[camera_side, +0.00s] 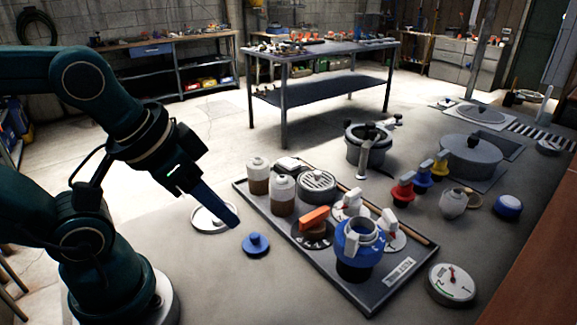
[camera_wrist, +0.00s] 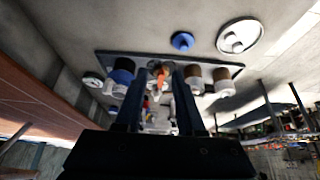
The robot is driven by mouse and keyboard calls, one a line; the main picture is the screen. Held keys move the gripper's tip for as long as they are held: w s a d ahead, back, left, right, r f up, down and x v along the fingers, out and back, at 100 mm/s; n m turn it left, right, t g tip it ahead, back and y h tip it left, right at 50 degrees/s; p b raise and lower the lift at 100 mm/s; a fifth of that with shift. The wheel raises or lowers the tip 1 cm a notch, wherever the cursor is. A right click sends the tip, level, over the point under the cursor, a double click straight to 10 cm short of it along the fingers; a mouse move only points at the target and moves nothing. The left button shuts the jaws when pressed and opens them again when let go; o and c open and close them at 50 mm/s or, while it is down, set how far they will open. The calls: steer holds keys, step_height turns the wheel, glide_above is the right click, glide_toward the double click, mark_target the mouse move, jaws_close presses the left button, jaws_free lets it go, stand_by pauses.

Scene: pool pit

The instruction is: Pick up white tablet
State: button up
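I cannot tell for sure which thing is the white tablet. A small white block (camera_side: 287,163) lies at the back left of the tray, behind the jars. A white round disc with a raised middle (camera_side: 213,218) lies on the floor left of the tray; it also shows in the wrist view (camera_wrist: 240,37). My gripper (camera_side: 234,222) hangs above the floor left of the tray, its fingers pointing down and right. In the wrist view its two fingers (camera_wrist: 157,70) stand apart with nothing held between them. They hide part of the tray's contents.
The dark tray (camera_side: 388,300) holds two brown-and-white jars (camera_side: 283,195), a grey drain cover (camera_side: 318,183), an orange block (camera_side: 314,218) and a blue valve body (camera_side: 360,240). A blue knob (camera_side: 256,244) lies near my gripper. A gauge (camera_side: 451,283) sits right of the tray.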

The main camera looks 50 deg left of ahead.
steer(key=w+a+f+n+g+y, duration=0.1)
steer(key=w+a+n+g, duration=0.1)
steer(key=w+a+n, duration=0.6)
steer(key=a+f+n+g, duration=0.1)
steer(key=a+f+n, duration=0.1)
steer(key=f, duration=0.1)
steer(key=s+a+f+n+g, duration=0.1)
steer(key=a+f+n, duration=0.1)
steer(key=a+f, duration=0.1)
steer(key=s+a+f+n+g+h, duration=0.1)
steer(key=a+f+n, duration=0.1)
steer(key=shift+s+a+f+n+g, duration=0.2)
steer(key=shift+a+f+n+g, duration=0.1)
steer(key=shift+f, duration=0.1)
steer(key=shift+s+a+f, duration=0.15)
steer(key=shift+f, duration=2.45)
